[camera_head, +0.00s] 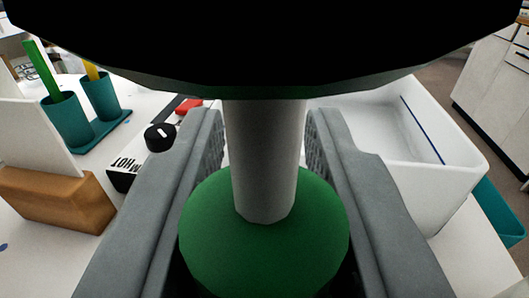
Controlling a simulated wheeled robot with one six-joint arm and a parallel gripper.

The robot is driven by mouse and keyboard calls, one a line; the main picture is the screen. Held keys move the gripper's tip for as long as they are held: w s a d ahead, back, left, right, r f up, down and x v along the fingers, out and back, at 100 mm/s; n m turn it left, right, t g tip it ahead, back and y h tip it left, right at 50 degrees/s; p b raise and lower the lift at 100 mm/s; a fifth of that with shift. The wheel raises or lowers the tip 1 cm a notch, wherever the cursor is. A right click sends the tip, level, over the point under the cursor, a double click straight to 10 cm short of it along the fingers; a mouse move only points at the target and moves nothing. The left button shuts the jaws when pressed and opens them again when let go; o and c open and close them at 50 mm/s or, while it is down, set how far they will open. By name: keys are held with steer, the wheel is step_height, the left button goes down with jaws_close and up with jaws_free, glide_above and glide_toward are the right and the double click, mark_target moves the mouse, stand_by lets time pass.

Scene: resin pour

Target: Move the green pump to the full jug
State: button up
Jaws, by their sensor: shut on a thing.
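The green pump (262,235) fills the middle of the view, close to the camera. It has a pale grey stem (265,160) rising from a round green base part, and a large dark head (265,45) with a green underside edge across the top. My gripper (265,140) has one grey finger on each side of the stem and is shut on the pump. The pump's lower end is hidden below the picture edge. I cannot make out any jug in this view.
A white open bin (445,185) with a blue line inside stands at the right. At the left are a wooden block holding a white panel (60,200), teal cups (68,120) with green and yellow sticks, and a device with a black knob (160,137). A red item (188,106) lies behind.

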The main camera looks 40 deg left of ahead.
steer(key=shift+f, duration=0.2)
steer(key=o, duration=1.1)
steer(key=v, duration=1.7)
steer(key=shift+s+d+r, duration=0.1)
steer(key=shift+r, duration=1.2)
steer(key=shift+s+d+r, duration=0.1)
steer(key=shift+r, duration=1.2)
steer(key=shift+a+r, duration=0.1)
